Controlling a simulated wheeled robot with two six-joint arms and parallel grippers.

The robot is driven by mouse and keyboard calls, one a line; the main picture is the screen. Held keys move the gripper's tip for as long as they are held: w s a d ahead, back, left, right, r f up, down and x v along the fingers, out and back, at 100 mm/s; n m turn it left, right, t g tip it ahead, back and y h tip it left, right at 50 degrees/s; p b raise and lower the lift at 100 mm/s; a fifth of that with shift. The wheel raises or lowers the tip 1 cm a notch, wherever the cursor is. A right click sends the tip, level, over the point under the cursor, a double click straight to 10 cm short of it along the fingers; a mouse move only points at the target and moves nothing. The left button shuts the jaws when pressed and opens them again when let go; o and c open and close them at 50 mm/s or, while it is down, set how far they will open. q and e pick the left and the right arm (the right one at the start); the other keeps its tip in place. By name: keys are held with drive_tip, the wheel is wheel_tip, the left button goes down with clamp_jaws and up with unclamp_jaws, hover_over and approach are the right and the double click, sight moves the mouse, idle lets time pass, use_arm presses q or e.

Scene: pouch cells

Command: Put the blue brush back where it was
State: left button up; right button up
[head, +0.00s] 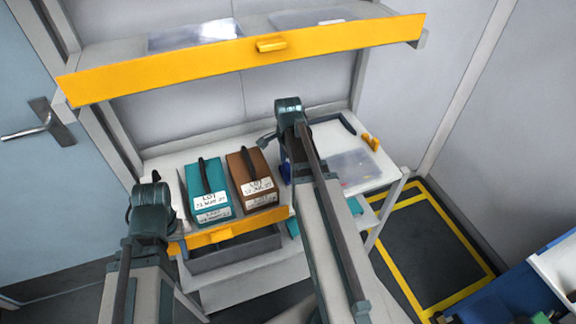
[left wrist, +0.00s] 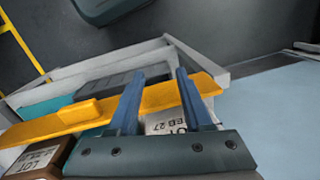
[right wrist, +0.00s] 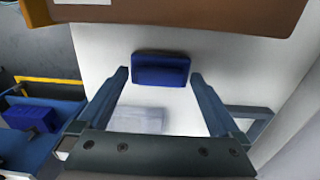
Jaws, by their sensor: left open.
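The blue brush (right wrist: 160,69) shows in the right wrist view as a small deep-blue block on the white table top (right wrist: 90,45). My right gripper (right wrist: 159,74) is open, with one finger on each side of the brush and a gap at both sides. I cannot tell how far above it the fingertips are. In the head view the right gripper (head: 284,140) is over the table, right of the brown box (head: 250,175), and largely hides the brush. My left gripper (left wrist: 160,74) is open and empty near a white label, at the table's left end in the head view (head: 150,205).
A teal box (head: 207,190) stands left of the brown box, both with handles and labels. A clear sheet (head: 350,168) lies at the table's right. A yellow-edged shelf (head: 240,62) hangs above. A yellow rail (head: 230,232) runs along the front.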

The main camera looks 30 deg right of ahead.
sight(288, 168)
wheel_tip(288, 168, up, 8)
drive_tip(key=p, duration=0.8)
use_arm(q)
wheel_tip(288, 168, up, 8)
use_arm(e)
drive_tip(key=shift+f, duration=0.1)
use_arm(q)
drive_tip(key=shift+f, duration=0.1)
